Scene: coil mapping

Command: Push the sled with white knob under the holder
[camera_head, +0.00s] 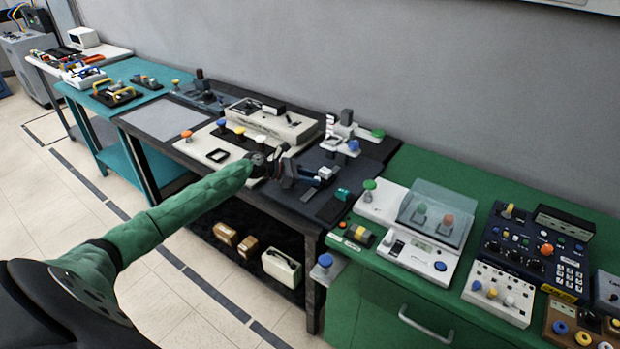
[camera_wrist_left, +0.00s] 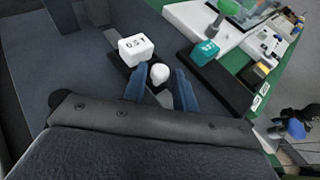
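The white knob (camera_wrist_left: 159,73) stands on a dark sled (camera_wrist_left: 150,92), most of which is hidden by my fingers. My left gripper (camera_wrist_left: 162,76) has its two blue fingers on either side of the knob, with narrow gaps showing. In the head view, my left gripper (camera_head: 309,180) is low over the dark mat on the black bench, and the knob cannot be made out there. A white lettered block (camera_wrist_left: 136,49) is just beyond the left finger; it also shows in the head view (camera_head: 326,173). I cannot tell for sure which part is the holder. My right gripper is not in view.
A teal block (camera_wrist_left: 205,50) on a dark strip lies right of the fingers. A white and grey stand (camera_head: 343,130) is behind the gripper. A white case (camera_head: 272,122) and a white panel (camera_head: 205,147) lie to the left; the green bench (camera_head: 385,270) is right.

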